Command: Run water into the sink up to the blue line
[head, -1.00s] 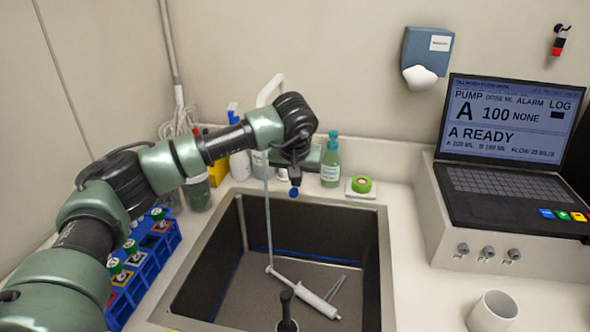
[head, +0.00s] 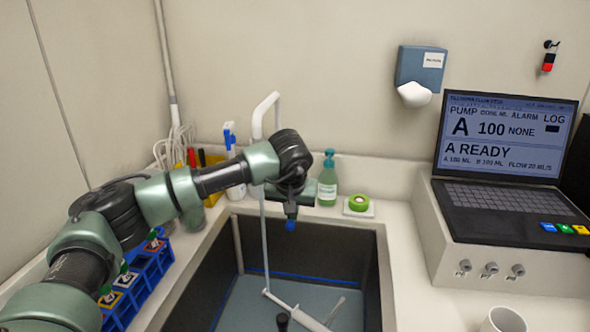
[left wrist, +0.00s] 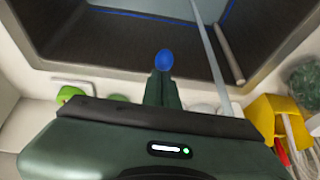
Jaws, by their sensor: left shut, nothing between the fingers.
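The sink (head: 379,262) has dark walls with a blue line (head: 318,278) around the inside. Bluish water (head: 245,303) covers its floor, its surface close below the line at the back wall; the exact gap is hard to tell. A thin pale stream (head: 264,240) runs down from the white tap (head: 258,115). My left gripper (head: 291,222) is shut and empty, pointing down over the sink's back edge beside the stream. Its blue tip shows in the left wrist view (left wrist: 163,62). The tap's control is not clearly visible. My right gripper is out of view.
A white syringe-like object (head: 305,318) lies in the sink, near a dark upright knob (head: 282,321). A blue rack (head: 150,268) is left; a laptop (head: 500,190) and mug (head: 503,320) are right.

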